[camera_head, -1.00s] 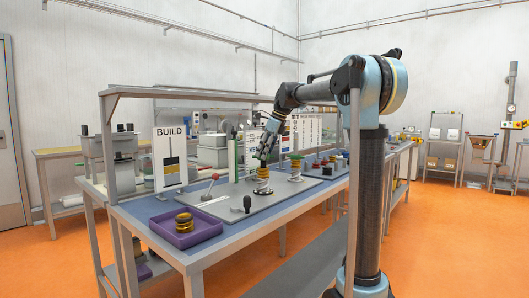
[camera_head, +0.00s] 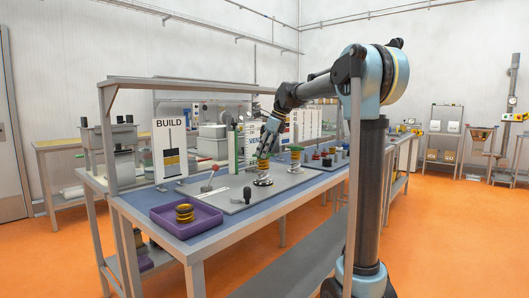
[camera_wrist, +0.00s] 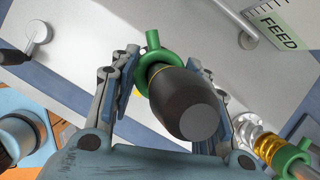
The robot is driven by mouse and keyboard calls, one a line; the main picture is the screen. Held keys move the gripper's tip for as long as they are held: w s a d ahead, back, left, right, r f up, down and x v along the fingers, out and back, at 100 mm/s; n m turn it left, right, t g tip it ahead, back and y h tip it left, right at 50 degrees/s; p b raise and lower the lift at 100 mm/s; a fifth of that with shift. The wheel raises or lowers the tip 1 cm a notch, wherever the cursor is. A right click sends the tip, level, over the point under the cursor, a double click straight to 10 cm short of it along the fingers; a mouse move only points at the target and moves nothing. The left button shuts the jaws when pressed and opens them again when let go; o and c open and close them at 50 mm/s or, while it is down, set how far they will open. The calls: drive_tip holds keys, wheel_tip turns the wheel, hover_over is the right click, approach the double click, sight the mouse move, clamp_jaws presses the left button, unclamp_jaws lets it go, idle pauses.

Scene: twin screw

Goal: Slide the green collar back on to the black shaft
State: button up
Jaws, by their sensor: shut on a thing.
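The green collar (camera_wrist: 146,72), a ring with a tab, is between the fingers of my gripper (camera_wrist: 172,92) in the wrist view. The black shaft (camera_wrist: 188,105) lies in line with it, its blunt end toward the camera. How far the collar is around the shaft is hard to tell. My gripper (camera_head: 265,152) is shut on the collar, above a gold stack on a round pale base (camera_head: 263,181) in the head view. A second stand with its own green collar (camera_head: 296,149) is to the right; it also shows in the wrist view (camera_wrist: 290,158).
A purple tray (camera_head: 207,222) with gold rings is at the bench's near left. A BUILD board (camera_head: 170,150) stands behind. The plate's front area is mostly clear.

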drive_tip(key=o, duration=1.3)
drive_tip(key=shift+c, duration=0.2)
drive_tip(key=v, duration=1.2)
drive_tip(key=shift+d+f, duration=0.1)
drive_tip(key=s+d+f+n+h, duration=0.1)
drive_tip(key=s+d+f+n, duration=0.5)
drive_tip(key=s+f, duration=0.7)
drive_tip(key=s+d+f+n+h, duration=0.1)
drive_tip(key=s+d+f+n, duration=0.5)
drive_tip(key=s+f, duration=0.7)
drive_tip(key=s+d+f+n+t+h, duration=0.1)
drive_tip(key=s+d+f+n+h, duration=0.1)
drive_tip(key=s+d+f+n, duration=0.4)
drive_tip(key=s+f+n, duration=0.3)
drive_tip(key=s+f, duration=0.4)
drive_tip(key=f, duration=0.2)
drive_tip(key=shift+d+f+n, duration=0.15)
drive_tip(key=shift+d+n, duration=0.15)
drive_tip(key=shift+d, duration=0.1)
